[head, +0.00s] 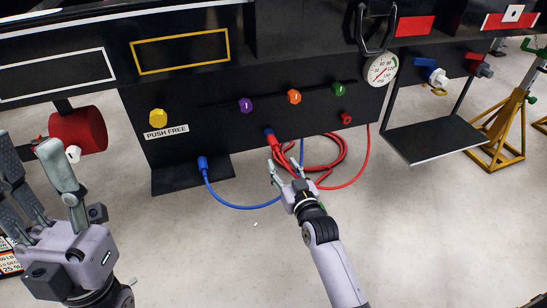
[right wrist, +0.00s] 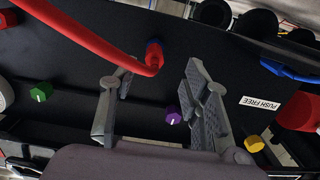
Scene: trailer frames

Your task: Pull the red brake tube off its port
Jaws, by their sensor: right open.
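The red brake tube (head: 330,166) lies in loops below the black panel. Its red end (head: 272,141) sits on a port with a blue collar under the purple knob (head: 246,105). In the right wrist view the tube (right wrist: 100,45) bends away from that port. My right gripper (head: 284,172) is open and empty, just below and in front of the tube's end. In the right wrist view its fingers (right wrist: 158,82) are spread, with the tube end beyond and between them. My left gripper (head: 32,160) is at the left, its fingers apart and empty.
A blue tube (head: 230,206) hangs from another port at the left. A red port (head: 346,118) is under the green knob (head: 339,89). A black plate (head: 440,138) juts out at the right. A red cylinder (head: 77,131) is near my left gripper. The floor below is mostly clear.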

